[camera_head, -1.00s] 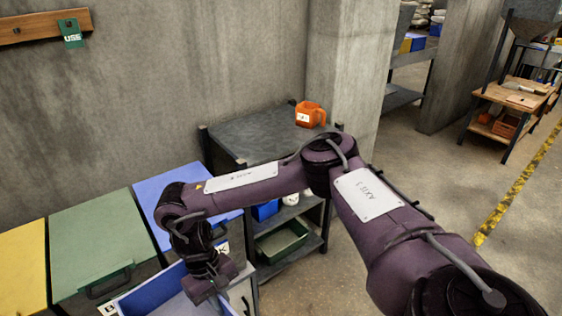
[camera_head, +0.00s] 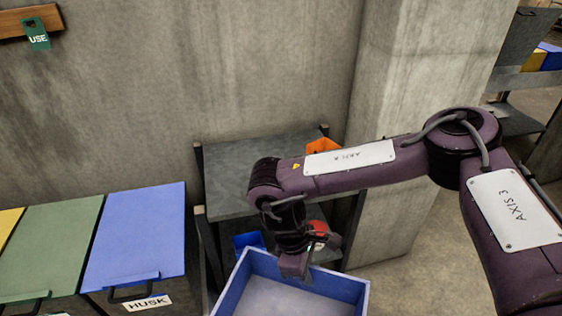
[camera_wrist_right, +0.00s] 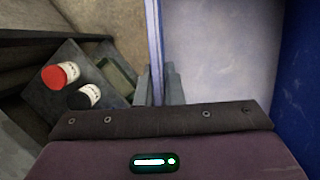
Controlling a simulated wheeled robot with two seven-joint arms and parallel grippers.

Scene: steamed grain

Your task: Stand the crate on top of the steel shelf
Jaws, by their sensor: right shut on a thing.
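The blue crate (camera_head: 352,288) with a pale inner floor is at the bottom middle of the head view, in front of the steel shelf. My right gripper (camera_head: 298,268) is shut on the crate's far wall. In the right wrist view, the gripper's fingers (camera_wrist_right: 165,85) straddle the crate's wall, and the crate's blue side (camera_wrist_right: 300,70) fills the right. My left gripper is not in view.
Lidded bins stand left of the shelf: blue (camera_head: 140,235), green (camera_head: 45,250) and yellow (camera_head: 8,222). A concrete pillar (camera_head: 405,110) rises at the shelf's right.

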